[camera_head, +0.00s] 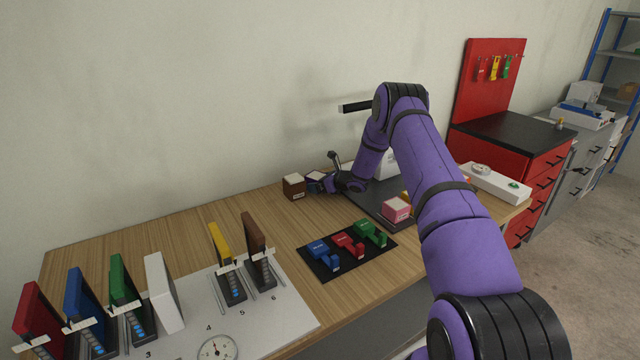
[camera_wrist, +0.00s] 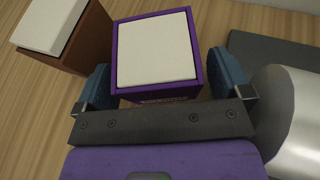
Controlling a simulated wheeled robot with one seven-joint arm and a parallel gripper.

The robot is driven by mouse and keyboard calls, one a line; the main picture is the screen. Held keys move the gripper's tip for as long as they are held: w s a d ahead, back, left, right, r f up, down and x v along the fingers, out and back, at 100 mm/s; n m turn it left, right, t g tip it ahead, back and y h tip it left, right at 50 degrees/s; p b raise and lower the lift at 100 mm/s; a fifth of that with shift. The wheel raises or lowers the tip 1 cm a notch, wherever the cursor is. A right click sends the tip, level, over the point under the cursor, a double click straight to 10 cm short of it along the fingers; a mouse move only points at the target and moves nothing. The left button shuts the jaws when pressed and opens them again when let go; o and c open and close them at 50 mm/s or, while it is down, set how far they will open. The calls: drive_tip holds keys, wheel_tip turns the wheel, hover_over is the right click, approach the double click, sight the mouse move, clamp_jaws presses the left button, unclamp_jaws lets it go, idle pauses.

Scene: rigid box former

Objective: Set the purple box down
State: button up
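The purple box (camera_wrist: 157,92), with a cream top, sits upright between the two fingers of my gripper (camera_wrist: 163,82) in the wrist view. In the head view the purple box (camera_head: 316,175) shows beside the fingers at the back of the wooden table, just right of the brown box (camera_head: 293,188). The brown box (camera_wrist: 85,42), also cream-topped, stands close at its left in the wrist view. The underside of the purple box is hidden, so I cannot tell whether it touches the table.
A grey metal cylinder (camera_wrist: 288,110) and a dark surface (camera_wrist: 275,48) are right of my gripper. In the head view, a pink box (camera_head: 396,209) stands on the dark board. A black mat (camera_head: 318,262) with coloured parts lies nearer. Bare wood lies left of the brown box.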

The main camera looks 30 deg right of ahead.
drive_tip(key=shift+r, duration=0.1)
drive_tip(key=shift+s+d+r, duration=0.1)
drive_tip(key=shift+s, duration=0.05)
drive_tip(key=v, duration=1.1)
drive_tip(key=shift+s+r, duration=0.1)
drive_tip(key=shift+s, duration=0.1)
drive_tip(key=s+a+r+n+g+y, duration=0.2)
drive_tip(key=a+r+n, duration=0.3)
drive_tip(key=a+r, duration=0.3)
drive_tip(key=s+a+r+n+g+y, duration=0.1)
drive_tip(key=s+a+r+n+g, duration=0.15)
drive_tip(key=a+r+n, duration=0.6)
drive_tip(key=s+a+r+n+g, duration=0.35)
drive_tip(key=s+a+r, duration=0.35)
drive_tip(key=s+r, duration=0.6)
drive_tip(key=s+a+r+n+h, duration=0.2)
drive_tip(key=s+a+r+n, duration=0.15)
drive_tip(key=s, duration=0.45)
drive_tip(key=s+a+r+n+h, duration=0.2)
drive_tip(key=s+r+n, duration=0.2)
drive_tip(key=s, duration=0.4)
drive_tip(key=s+d+n+t+h, duration=0.1)
drive_tip(key=s+n+h, duration=0.3)
drive_tip(key=s, duration=1.1)
drive_tip(key=d+n, duration=0.1)
drive_tip(key=n, duration=0.1)
drive_tip(key=shift+s+n, duration=0.2)
drive_tip(key=shift+n, duration=0.15)
